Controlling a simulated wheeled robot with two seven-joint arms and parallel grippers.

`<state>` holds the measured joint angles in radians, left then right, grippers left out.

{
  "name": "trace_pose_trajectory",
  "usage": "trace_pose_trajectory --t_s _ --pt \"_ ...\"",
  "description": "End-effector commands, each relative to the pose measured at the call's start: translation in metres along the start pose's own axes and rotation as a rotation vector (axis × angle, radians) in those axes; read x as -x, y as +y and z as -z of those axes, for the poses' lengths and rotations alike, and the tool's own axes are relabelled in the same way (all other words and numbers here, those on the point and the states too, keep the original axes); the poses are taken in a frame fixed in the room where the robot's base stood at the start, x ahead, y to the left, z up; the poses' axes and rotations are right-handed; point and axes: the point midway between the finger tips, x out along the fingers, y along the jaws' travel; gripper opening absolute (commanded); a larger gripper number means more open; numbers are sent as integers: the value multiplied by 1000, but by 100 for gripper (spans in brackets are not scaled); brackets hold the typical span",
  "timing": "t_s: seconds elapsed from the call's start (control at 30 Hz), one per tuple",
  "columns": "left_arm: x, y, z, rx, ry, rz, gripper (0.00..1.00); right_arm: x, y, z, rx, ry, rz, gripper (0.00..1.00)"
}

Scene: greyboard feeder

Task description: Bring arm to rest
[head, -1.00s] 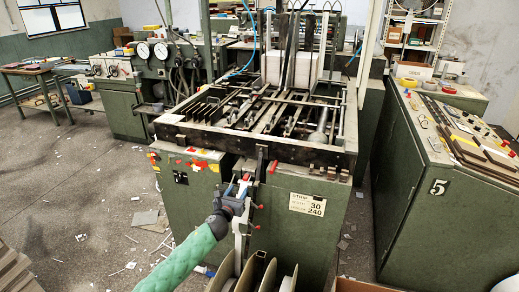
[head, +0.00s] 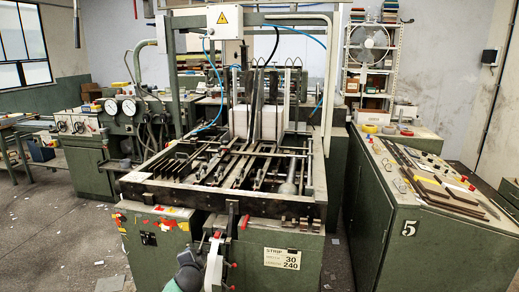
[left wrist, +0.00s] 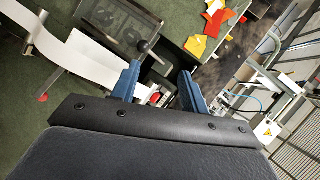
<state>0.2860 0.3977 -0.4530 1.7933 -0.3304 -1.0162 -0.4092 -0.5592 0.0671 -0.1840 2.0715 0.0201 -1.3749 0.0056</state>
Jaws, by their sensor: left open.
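My left gripper (head: 190,264) is at the bottom of the head view, in front of the green feeder machine (head: 160,262). Only its dark body and a bit of green sleeve show there. In the left wrist view its two blue fingers (left wrist: 160,88) stand apart, and I see nothing held between them. A lever with a black knob (left wrist: 144,46) shows beyond the fingers, and a pale curved strip (left wrist: 82,58) lies to its left. I cannot tell how far the fingers are from the machine front. My right gripper is not in view.
The feeder's bed of bars and rails fills the middle, with a pale stack (head: 262,124) at its back. A green console marked 5 (head: 385,222) stands at the right. Grey floor (head: 55,235) with scraps is open at the left.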

Motion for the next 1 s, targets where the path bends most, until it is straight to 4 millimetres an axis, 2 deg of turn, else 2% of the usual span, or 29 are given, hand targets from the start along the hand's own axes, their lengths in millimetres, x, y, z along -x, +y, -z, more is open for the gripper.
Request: trace_pose_trajectory --t_s 0.13,0.33,0.5,0.77,1.0 --pt "36 51 -12 345 -89 -169 45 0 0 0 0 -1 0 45" --pt "89 129 -33 626 -218 -371 45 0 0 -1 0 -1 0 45" --pt "135 191 -50 725 -297 -511 45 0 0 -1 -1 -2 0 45" --pt "202 273 -78 813 -376 -661 45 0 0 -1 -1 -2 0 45" --pt "265 348 -114 860 -482 -755 45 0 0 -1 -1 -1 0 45"
